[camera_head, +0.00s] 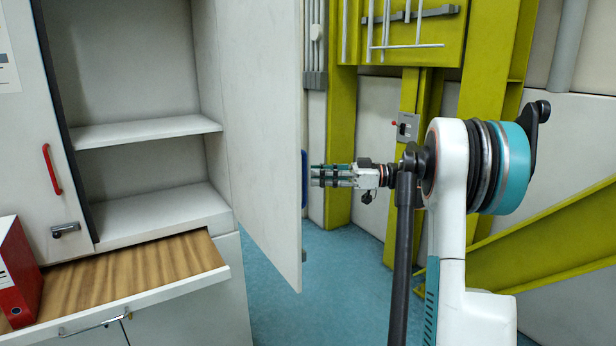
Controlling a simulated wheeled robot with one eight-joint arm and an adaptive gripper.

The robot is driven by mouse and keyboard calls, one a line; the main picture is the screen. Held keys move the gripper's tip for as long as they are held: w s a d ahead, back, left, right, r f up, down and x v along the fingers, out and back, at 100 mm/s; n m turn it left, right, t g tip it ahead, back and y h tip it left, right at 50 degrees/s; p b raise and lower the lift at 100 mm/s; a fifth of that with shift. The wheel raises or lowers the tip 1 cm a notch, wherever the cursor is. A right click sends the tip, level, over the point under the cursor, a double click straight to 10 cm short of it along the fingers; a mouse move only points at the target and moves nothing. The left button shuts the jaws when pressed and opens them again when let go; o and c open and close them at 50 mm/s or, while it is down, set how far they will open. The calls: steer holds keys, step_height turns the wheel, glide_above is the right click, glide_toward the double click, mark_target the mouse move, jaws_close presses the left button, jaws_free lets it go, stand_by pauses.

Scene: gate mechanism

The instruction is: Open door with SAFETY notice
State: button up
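A white cabinet door (262,130) stands swung wide open, seen from its inner side and edge. A blue handle (304,178) shows at the door's edge, on the outer side. No SAFETY notice shows on the faces in view; the door's outer face is hidden. My gripper (316,176) is at the right of the door's edge, its fingers pointing left toward the blue handle. The fingertips are very close to the handle; I cannot tell whether they touch it or how far they are apart.
The open cabinet holds empty shelves (150,130). A left door with a red handle (52,170) appears closed. A wooden pull-out board (120,275) carries a red binder (18,275). Yellow-green steel beams (341,150) stand behind my arm. Blue floor (275,290) shows below the door.

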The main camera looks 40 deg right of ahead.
steer(key=v, duration=0.7)
steer(key=shift+s+d, duration=0.25)
steer(key=shift+f, duration=0.1)
